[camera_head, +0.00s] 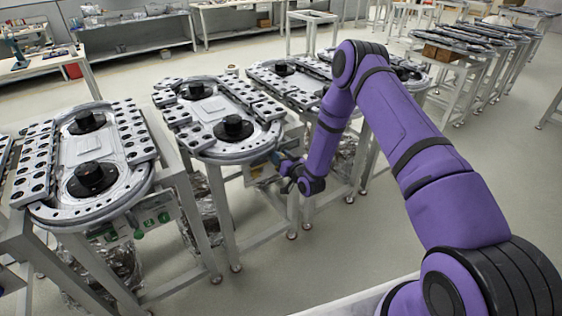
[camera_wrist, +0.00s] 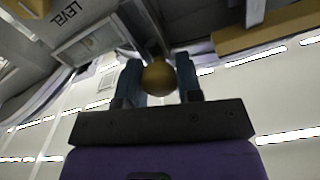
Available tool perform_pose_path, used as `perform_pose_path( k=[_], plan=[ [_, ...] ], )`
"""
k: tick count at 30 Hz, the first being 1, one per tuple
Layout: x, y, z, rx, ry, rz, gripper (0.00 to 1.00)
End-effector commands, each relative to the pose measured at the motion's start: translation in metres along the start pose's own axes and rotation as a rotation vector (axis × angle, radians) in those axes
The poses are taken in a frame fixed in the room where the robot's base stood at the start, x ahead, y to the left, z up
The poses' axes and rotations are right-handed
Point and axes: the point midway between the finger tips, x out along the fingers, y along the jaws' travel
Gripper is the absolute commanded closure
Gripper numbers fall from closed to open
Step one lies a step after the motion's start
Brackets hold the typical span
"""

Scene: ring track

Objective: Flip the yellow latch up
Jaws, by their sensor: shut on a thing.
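In the wrist view, my gripper (camera_wrist: 158,82) has its two blue fingers shut on the yellow latch (camera_wrist: 158,75). The latch shows as a rounded, dull yellow knob between the fingers, with a thin stem leading up and left from it. Its mount is dim and partly hidden. In the head view, my gripper (camera_head: 287,170) is low beside the end of a ring track, below the level of its top. The latch cannot be made out there.
The nearest ring track (camera_head: 178,120) in line with my gripper carries black round hubs on top. Another track (camera_head: 40,170) stands to the left, and more stand behind. A panel lettered LEVEL (camera_wrist: 68,14) shows in the wrist view. The floor at the front right is open.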

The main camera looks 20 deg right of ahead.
Motion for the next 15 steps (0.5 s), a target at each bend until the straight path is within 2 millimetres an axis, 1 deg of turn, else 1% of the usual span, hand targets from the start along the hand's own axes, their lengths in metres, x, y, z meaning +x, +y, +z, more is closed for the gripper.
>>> perform_pose_path(
  k=[1,6,7,8,9,10,15],
  plan=[
    [0.001,-0.0006,-0.0032,-0.001,0.007,-0.002,1.0],
    [0.0015,-0.0008,-0.0041,-0.001,0.01,-0.003,1.0],
    [0.0015,-0.0008,-0.0043,-0.001,0.011,-0.003,0.6],
    [0.0016,-0.0008,-0.0043,-0.001,0.011,-0.003,0.53],
    [0.0015,-0.0008,-0.0041,-0.001,0.01,-0.003,0.44],
    [0.0014,-0.0007,-0.0039,-0.001,0.01,-0.002,0.42],
    [0.0011,-0.0006,-0.0029,-0.001,0.008,-0.002,0.42]
  ],
)
